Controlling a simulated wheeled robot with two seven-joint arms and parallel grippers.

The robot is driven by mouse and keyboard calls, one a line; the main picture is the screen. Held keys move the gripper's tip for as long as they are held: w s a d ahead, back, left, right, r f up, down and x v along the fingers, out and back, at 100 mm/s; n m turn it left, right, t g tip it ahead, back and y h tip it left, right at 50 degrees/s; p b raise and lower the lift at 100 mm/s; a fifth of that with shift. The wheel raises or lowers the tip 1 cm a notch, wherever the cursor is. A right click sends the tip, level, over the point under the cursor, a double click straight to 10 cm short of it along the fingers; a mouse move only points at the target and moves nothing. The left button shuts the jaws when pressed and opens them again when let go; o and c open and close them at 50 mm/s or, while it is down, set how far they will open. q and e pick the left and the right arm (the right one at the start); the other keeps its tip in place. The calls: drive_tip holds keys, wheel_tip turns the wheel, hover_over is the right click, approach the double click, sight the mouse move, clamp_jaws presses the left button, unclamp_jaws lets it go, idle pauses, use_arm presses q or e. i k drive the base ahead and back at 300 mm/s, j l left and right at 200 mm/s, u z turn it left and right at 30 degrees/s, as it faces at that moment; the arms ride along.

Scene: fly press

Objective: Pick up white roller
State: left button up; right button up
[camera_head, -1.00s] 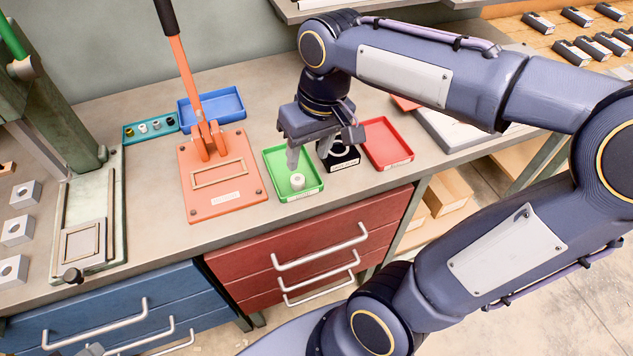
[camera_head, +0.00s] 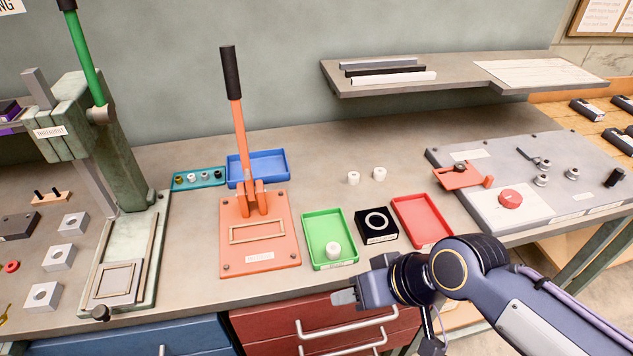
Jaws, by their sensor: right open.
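One white roller (camera_head: 333,251) stands upright in the green tray (camera_head: 311,222). Two more white rollers stand on the bare bench behind the trays, a left one (camera_head: 353,178) and a right one (camera_head: 379,174). My right gripper (camera_head: 345,297) is open and empty at the bench's front edge, in front of the green tray and apart from every roller. Its fingers point left and are partly hidden by their angle. My left gripper is out of view.
A black block with a ring (camera_head: 377,224) and a red tray (camera_head: 424,220) stand right of the green tray. The orange lever press (camera_head: 260,233) stands left. A shelf (camera_head: 450,82) overhangs the back. Bench around the two rear rollers is clear.

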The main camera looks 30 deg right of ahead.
sight(353, 179)
drive_tip(key=z, duration=1.4)
drive_tip(key=i+l, duration=0.3)
drive_tip(key=l, duration=0.15)
drive_tip(key=i+l, duration=0.3)
drive_tip(key=l, duration=0.2)
drive_tip(key=i+l, duration=0.3)
drive_tip(key=l, duration=0.15)
